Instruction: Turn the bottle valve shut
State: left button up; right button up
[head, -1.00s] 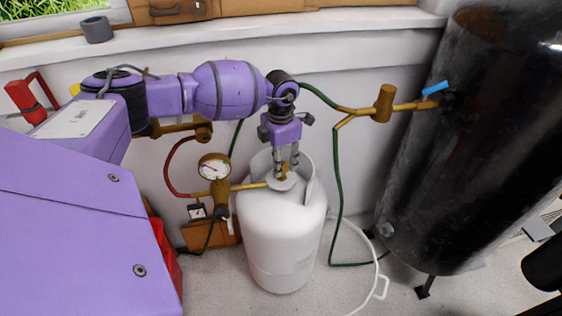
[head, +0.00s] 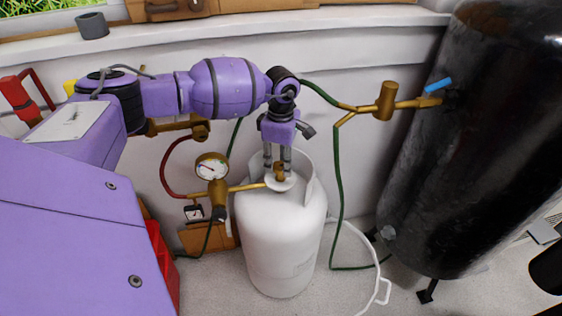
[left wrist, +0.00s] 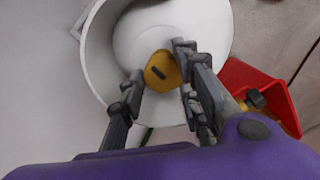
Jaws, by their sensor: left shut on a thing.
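The white gas bottle (head: 280,240) stands upright on the floor, with a raised collar around its top. Its brass valve (head: 279,172) sits at the top centre, and the round knob (left wrist: 161,69) with a dark slot shows in the left wrist view. My left gripper (head: 277,166) points straight down over the bottle. In the left wrist view its fingers (left wrist: 158,80) are on either side of the knob and shut on it. The lower part of the valve is partly hidden by the fingers in the head view. My right gripper is not in view.
A brass regulator with a round gauge (head: 212,167) joins the valve from the left. A large black tank (head: 480,150) stands at the right. Green hoses (head: 337,190) and a white hose (head: 365,250) run beside the bottle. A window sill (head: 220,28) lies behind.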

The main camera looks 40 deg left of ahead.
aim_at(282, 163)
pick_arm(q)
jog(key=shift+w+a+r+m, duration=0.15)
jog(key=shift+w+r+m, duration=0.15)
jog(key=shift+m, duration=0.2)
jog(key=o, duration=1)
jog(key=shift+o, duration=0.3)
jog(key=shift+f, duration=0.2)
jog(key=shift+s+r, duration=0.1)
notch_tip(282, 163, up, 12)
